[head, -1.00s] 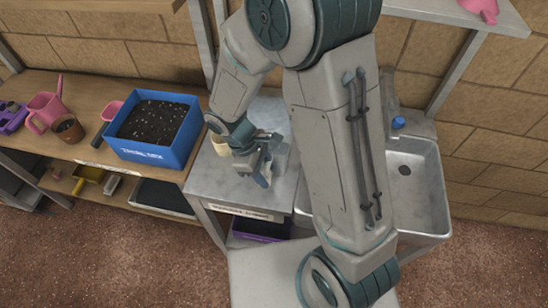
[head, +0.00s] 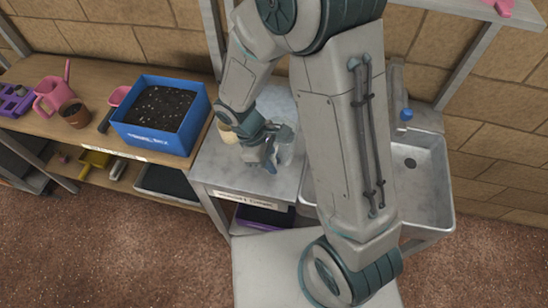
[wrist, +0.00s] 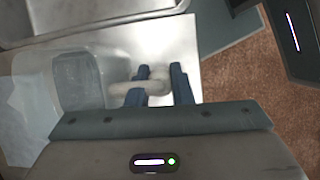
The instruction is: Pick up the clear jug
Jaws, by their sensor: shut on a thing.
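The clear jug (wrist: 80,82) is a see-through vessel at the left of the wrist view, with a pale loop handle (wrist: 155,87) on its right side. My gripper (wrist: 158,76) has its two dark blue fingers on either side of the handle and is shut on it. In the head view, my gripper (head: 271,160) is over the grey metal counter (head: 228,172), with the jug (head: 285,146) partly hidden behind the fingers and wrist. I cannot tell whether the jug touches the counter.
A metal sink (head: 425,185) is right of the counter, with a blue-topped item (head: 406,114) at its back edge. A wooden bench (head: 92,125) at the left holds a blue box of soil (head: 150,140) and a pink watering can (head: 52,92). A cream round thing (head: 228,133) sits behind my wrist.

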